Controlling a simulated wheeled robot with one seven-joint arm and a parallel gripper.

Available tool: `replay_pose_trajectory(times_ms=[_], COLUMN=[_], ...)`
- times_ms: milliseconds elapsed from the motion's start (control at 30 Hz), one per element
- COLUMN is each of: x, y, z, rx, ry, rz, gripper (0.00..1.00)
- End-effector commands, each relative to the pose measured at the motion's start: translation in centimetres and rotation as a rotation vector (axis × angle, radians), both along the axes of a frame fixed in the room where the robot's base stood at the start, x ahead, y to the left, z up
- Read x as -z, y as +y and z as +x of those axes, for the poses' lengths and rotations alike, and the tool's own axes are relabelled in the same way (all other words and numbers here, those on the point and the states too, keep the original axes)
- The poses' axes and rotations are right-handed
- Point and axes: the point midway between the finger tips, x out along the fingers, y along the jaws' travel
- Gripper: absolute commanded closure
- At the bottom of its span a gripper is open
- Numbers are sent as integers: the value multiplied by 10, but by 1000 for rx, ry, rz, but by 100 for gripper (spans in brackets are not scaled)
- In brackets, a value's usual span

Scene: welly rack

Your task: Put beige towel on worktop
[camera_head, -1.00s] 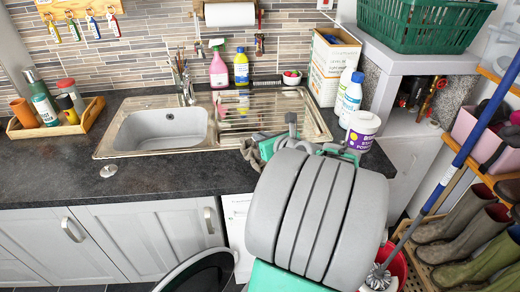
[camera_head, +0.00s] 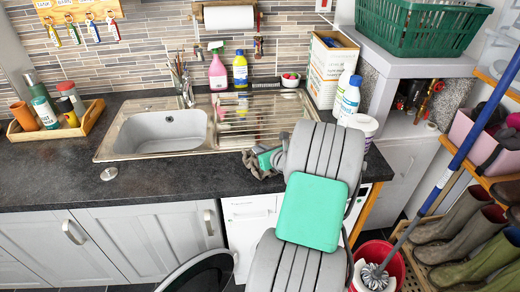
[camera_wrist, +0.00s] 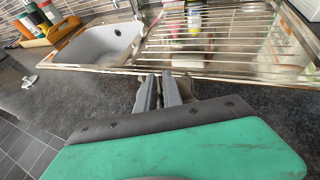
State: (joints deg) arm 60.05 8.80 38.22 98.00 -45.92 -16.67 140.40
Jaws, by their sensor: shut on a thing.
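The beige towel (camera_head: 256,170) shows as a small grey-brown bunch by the front of the sink's drainer in the head view, partly hidden by my arm. In the wrist view a little of the towel (camera_wrist: 188,82) shows around my fingertips. My gripper (camera_wrist: 165,88) is shut on it, over the worktop just in front of the drainer. The dark speckled worktop (camera_head: 160,185) runs along the wall. I cannot tell whether the towel touches it.
The steel sink (camera_head: 165,130) and drainer lie behind the gripper. A wooden tray of bottles (camera_head: 88,118) stands far left. White bottles (camera_head: 350,95) and a tub (camera_head: 364,124) stand right of my arm. The worktop left of the gripper is mostly clear.

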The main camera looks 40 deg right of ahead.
Motion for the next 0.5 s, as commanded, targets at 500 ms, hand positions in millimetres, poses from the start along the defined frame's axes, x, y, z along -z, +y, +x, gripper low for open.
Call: replay_pose_trajectory(times_ms=[500], x=[1], y=[0], z=[0], rx=[0], ry=[0], rz=[0], gripper=[68])
